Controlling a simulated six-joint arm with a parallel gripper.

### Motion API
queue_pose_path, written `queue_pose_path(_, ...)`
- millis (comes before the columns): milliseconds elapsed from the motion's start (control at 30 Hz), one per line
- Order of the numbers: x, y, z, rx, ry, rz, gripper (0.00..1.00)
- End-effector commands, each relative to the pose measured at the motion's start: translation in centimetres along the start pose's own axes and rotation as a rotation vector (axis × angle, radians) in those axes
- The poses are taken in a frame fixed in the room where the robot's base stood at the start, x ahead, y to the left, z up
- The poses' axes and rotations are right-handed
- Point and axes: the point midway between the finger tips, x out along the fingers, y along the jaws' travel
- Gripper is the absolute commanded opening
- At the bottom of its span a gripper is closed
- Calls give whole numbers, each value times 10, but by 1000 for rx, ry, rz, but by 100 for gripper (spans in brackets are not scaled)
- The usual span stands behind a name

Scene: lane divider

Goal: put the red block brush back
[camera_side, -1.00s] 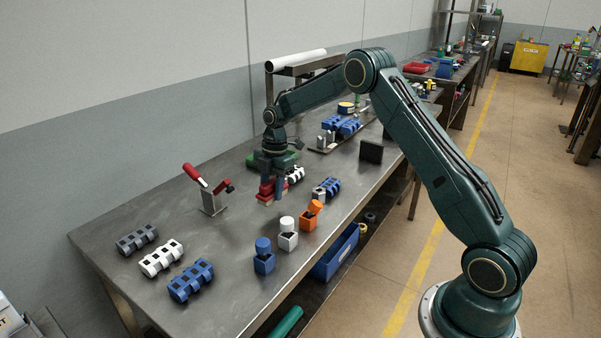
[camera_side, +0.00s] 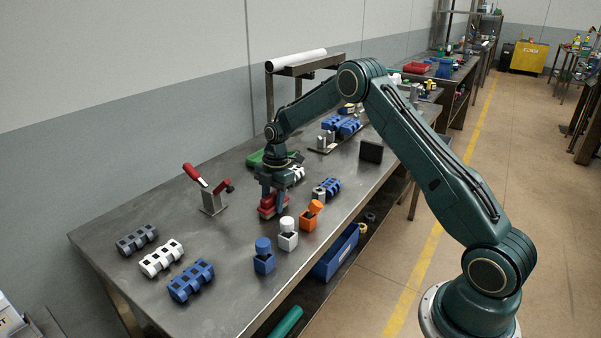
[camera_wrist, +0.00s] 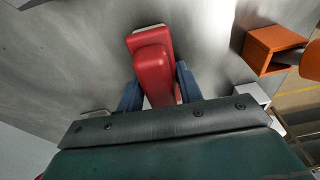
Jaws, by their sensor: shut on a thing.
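The red block brush (camera_side: 272,206) is a red body with a pale strip along its underside. In the side view it is low at the tabletop, below my gripper (camera_side: 272,196); I cannot tell whether it touches the surface. In the wrist view the brush (camera_wrist: 152,68) lies between the two blue-grey fingers of my gripper (camera_wrist: 155,88), which are shut on it. Its far end sticks out past the fingers, with the pale strip showing at the tip. The lower part is hidden by the gripper body.
Orange (camera_side: 308,218), white (camera_side: 288,236) and blue (camera_side: 264,258) holders stand to the right and in front. A red-handled clamp (camera_side: 210,196) stands to the left. Grey, white and blue ribbed blocks (camera_side: 190,280) lie at the front left. A green object (camera_side: 262,158) lies behind.

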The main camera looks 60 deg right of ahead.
Motion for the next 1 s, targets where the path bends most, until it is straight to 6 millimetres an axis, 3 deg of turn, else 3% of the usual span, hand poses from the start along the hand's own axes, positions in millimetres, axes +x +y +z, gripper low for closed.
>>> queue_pose_path(33,0,0,0,0,0,0,42)
queue_pose_path(100,0,0,0,0,0,0,55)
queue_pose_path(133,0,0,0,0,0,0,57)
queue_pose_path(567,-4,0,0,0,0,1,57)
queue_pose_path(767,-21,1,0,0,-1,3,57)
queue_pose_path(1000,-57,5,0,0,-2,6,57)
